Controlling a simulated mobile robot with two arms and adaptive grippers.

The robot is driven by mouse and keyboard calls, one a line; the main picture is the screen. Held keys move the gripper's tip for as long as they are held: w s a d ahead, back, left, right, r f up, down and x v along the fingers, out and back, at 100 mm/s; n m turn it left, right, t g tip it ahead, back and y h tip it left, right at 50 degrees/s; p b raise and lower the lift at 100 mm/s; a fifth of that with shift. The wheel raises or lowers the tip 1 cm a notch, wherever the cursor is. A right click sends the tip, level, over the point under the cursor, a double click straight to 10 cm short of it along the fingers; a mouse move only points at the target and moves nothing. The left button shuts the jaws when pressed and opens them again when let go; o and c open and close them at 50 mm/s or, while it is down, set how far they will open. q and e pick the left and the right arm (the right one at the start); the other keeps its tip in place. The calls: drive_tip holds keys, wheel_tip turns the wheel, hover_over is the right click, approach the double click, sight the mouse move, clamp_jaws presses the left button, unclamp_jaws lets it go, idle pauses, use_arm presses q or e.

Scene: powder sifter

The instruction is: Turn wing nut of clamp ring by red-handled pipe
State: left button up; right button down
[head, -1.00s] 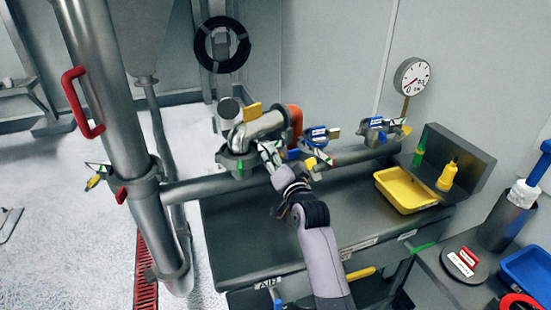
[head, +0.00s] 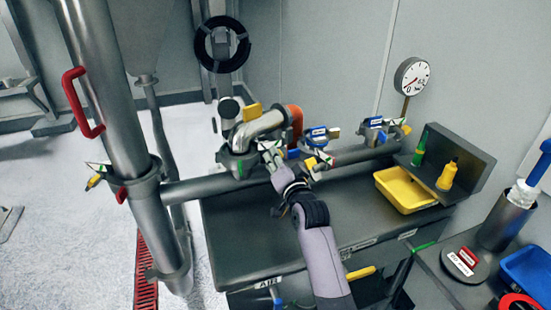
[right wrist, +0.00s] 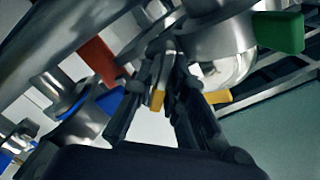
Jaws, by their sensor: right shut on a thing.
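The red-handled pipe (head: 112,110) stands upright at the left in the head view, with its red handle (head: 77,104). A clamp ring (head: 140,186) goes around it, and a yellow-tipped wing nut (head: 94,182) sticks out at its left. My right gripper (head: 268,152) is away from that ring, at another clamp (head: 234,164) under the silver elbow pipe (head: 262,127). In the right wrist view my fingers (right wrist: 167,70) are shut on a small yellow-ended part (right wrist: 157,100), seemingly that clamp's wing nut. The fingers hide much of it. My left gripper is out of view.
A horizontal pipe (head: 200,188) runs along the dark bench (head: 245,235). Blue-handled valves (head: 318,135) sit right of my gripper. A yellow tray (head: 400,197) and a gauge (head: 411,76) are further right. The floor (head: 50,240) left of the upright pipe is mostly clear.

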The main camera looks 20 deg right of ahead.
drive_tip(key=n+p, duration=0.2)
drive_tip(key=n, duration=0.2)
drive_tip(key=shift+r, duration=0.2)
drive_tip(key=n+p, duration=0.2)
drive_tip(key=n, duration=0.2)
drive_tip(key=shift+a, duration=0.2)
drive_tip(key=n+p, duration=0.1)
drive_tip(key=n, duration=0.4)
drive_tip(key=shift+a+f, duration=0.1)
drive_tip(key=shift+a, duration=0.05)
drive_tip(key=shift+a+f+n, duration=0.1)
drive_tip(key=shift+a+n, duration=0.05)
drive_tip(key=shift+n, duration=1.85)
drive_tip(key=c, duration=1.7)
unclamp_jaws()
